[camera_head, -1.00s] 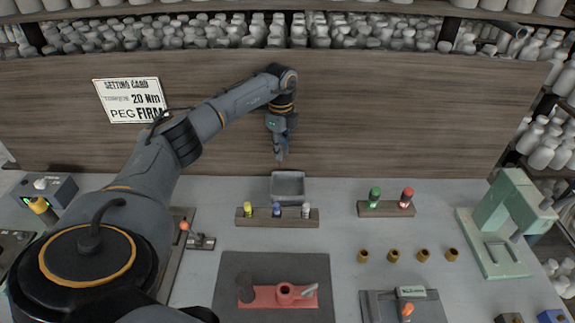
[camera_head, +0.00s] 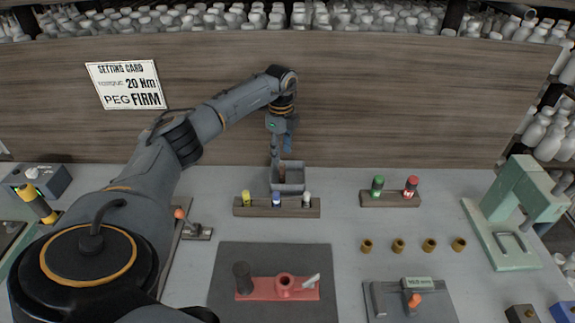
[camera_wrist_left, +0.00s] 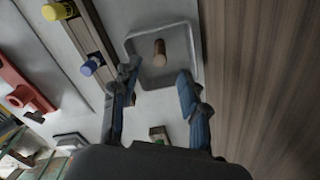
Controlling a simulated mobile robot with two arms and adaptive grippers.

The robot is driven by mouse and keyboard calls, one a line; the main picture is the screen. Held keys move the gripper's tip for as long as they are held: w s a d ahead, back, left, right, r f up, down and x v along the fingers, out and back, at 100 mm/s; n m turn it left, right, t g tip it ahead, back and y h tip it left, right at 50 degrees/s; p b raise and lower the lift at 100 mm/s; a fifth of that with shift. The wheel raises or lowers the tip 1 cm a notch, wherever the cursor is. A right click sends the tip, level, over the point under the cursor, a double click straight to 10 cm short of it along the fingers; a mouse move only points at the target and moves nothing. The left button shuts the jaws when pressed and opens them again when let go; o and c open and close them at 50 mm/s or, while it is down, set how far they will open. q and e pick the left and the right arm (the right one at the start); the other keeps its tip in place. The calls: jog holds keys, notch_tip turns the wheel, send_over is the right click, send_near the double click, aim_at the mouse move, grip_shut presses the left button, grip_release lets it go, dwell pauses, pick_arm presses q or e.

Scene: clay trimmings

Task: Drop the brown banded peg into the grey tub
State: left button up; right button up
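The grey tub (camera_head: 290,190) stands at the back of the bench, against the wooden back panel. My left gripper (camera_head: 283,152) is above the tub with its fingers spread apart. In the left wrist view the left gripper (camera_wrist_left: 152,98) is open and empty. The brown peg (camera_wrist_left: 159,53) shows in that view inside the outline of the grey tub (camera_wrist_left: 130,72), apart from both fingers. Its band is not clear, and I cannot tell how it rests. My right gripper is not in view.
A wooden rack (camera_head: 240,208) with yellow, blue and white bottles stands in front of the tub. Another rack (camera_head: 390,200) holds green and red bottles. Several brass bushings (camera_head: 398,246) and a red fixture on a dark mat (camera_head: 270,258) lie nearer. A green press (camera_head: 515,210) stands at right.

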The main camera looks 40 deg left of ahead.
pick_arm(q)
notch_tip(320, 180, up, 12)
dwell(0.6)
dwell(0.4)
